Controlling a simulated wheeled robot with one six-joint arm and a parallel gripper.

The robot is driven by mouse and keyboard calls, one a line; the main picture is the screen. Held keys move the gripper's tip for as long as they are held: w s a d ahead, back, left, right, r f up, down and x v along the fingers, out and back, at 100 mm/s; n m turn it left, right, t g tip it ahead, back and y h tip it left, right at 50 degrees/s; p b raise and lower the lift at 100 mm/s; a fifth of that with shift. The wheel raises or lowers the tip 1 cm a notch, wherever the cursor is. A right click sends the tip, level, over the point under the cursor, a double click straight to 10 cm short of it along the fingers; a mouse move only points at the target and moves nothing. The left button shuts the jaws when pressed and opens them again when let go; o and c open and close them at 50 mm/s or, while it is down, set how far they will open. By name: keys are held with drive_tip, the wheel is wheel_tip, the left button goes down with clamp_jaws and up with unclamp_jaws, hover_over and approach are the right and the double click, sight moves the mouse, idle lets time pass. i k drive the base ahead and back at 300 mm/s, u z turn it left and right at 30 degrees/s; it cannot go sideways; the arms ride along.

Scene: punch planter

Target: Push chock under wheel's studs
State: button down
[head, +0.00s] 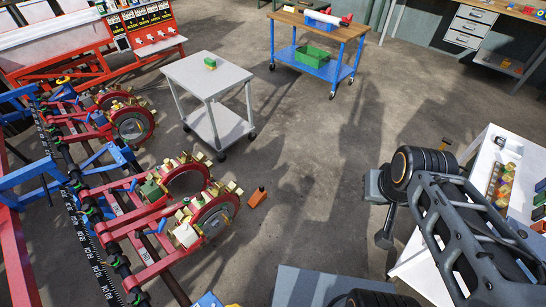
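The orange chock (258,197) lies on the concrete floor, just right of the nearer planter wheel (216,217). It looks apart from the wheel, with a narrow strip of floor between them. The wheel has a red rim with brass-coloured studs around it; its lowest studs are hard to make out. My arm is at the right. A dark part at its end, which seems to be my gripper (384,239), hangs over the floor, well right of the chock. Its fingers are too small and dark to read, and I see nothing clearly held in it.
A grey cart (207,77) with a small green and yellow block stands behind the wheels. A blue cart (316,67) stands farther back. A white table (513,148) with several blocks is at the right. Floor between chock and arm is clear.

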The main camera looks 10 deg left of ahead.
sight(260, 195)
drive_tip(key=i, duration=2.6)
drive_tip(key=u, duration=2.5)
